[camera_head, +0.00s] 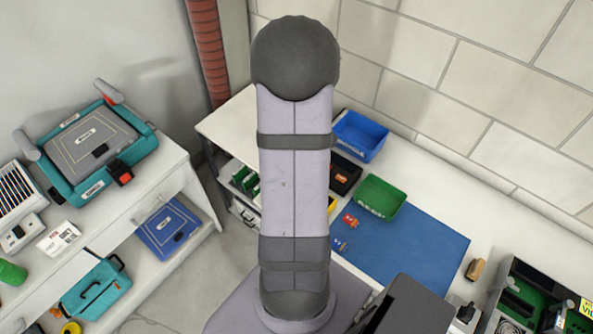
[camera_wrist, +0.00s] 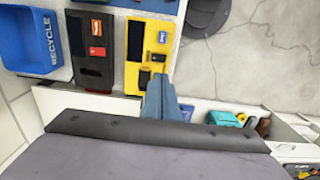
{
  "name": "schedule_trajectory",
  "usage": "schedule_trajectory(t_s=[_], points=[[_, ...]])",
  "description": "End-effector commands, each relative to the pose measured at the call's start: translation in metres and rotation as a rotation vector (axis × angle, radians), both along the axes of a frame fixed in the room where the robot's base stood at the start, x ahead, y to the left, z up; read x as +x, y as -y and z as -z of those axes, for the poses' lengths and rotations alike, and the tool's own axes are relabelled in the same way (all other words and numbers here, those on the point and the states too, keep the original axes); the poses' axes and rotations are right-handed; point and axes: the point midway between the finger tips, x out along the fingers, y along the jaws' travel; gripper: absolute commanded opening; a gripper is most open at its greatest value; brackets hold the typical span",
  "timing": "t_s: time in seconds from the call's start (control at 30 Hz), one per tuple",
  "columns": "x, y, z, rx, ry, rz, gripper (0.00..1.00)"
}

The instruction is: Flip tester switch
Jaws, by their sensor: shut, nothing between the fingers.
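In the wrist view a yellow panel device (camera_wrist: 151,25), which may be the tester, lies beyond my gripper. In the head view the black device (camera_head: 345,176) shows partly behind my arm; my gripper is out of sight.
A blue recycle bin (camera_wrist: 29,42) stands left of the black device. In the head view a green bin (camera_head: 379,196) and a blue mat (camera_head: 418,250) lie on the white bench. Teal and blue cases sit on the left-hand shelving (camera_head: 185,160).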

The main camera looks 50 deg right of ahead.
Motion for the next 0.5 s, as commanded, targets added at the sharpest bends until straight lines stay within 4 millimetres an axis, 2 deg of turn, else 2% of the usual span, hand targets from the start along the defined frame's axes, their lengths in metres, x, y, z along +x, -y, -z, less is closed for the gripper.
schedule_trajectory(t_s=[0.5], points=[[0.0011,0.0006,0.0040,-0.002,0.002,0.000,0.00]])
